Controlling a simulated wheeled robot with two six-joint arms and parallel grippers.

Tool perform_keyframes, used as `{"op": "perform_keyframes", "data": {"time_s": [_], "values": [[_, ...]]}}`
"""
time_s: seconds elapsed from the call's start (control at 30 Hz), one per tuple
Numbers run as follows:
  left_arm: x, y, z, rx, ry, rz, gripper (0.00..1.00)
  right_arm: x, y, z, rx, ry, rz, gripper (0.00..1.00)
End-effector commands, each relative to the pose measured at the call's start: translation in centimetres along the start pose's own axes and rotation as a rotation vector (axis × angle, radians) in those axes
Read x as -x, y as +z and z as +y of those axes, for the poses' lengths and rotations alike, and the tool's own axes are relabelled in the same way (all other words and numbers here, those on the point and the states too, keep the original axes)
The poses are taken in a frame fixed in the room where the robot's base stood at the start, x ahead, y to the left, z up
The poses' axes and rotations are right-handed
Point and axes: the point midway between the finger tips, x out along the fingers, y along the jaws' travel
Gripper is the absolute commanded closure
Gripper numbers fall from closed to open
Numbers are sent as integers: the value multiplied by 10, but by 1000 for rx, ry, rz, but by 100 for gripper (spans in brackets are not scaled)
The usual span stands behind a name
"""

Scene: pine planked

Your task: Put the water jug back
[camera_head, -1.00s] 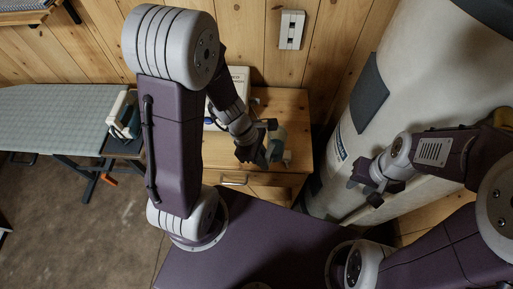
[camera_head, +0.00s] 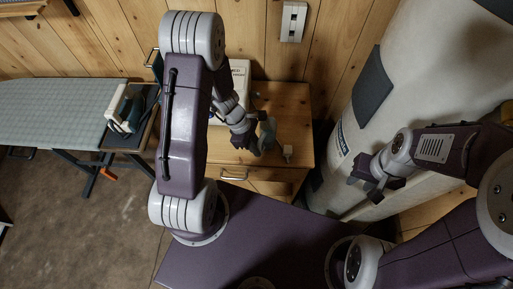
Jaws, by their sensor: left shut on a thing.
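My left gripper (camera_head: 259,143) is over the wooden cabinet (camera_head: 292,112), its fingers pointing down and to the right. It is shut on a greyish, see-through thing, which I take to be the water jug (camera_head: 268,131). The jug is small and partly hidden by the gripper; I cannot tell whether it touches the cabinet top. My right gripper (camera_head: 368,187) is at the right, in front of the big white tank, with its fingers apart and nothing between them.
A white box (camera_head: 240,72) stands at the back of the cabinet, partly behind my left arm. The white tank (camera_head: 425,75) closes off the right. An ironing board (camera_head: 50,105) with an iron (camera_head: 128,108) is at the left.

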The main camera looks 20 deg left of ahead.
Motion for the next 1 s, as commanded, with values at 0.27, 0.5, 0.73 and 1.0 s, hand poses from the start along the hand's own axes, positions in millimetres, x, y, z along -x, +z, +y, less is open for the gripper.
{"op": "perform_keyframes", "data": {"time_s": [0.27, 0.5, 0.73, 1.0], "values": [[-4, -2, 0, 0, 0, 0, 100, -5, 0, 0, 0, 0, 0, 67], [-2, -1, 0, 0, 0, 0, 64, -3, 0, 0, 0, 0, 0, 67], [8, 2, 0, 0, 1, 0, 64, 5, -1, 0, 0, 0, 0, 67], [77, 2, 1, 1, 6, 1, 64, 30, -3, -1, 0, 0, 0, 67]]}}
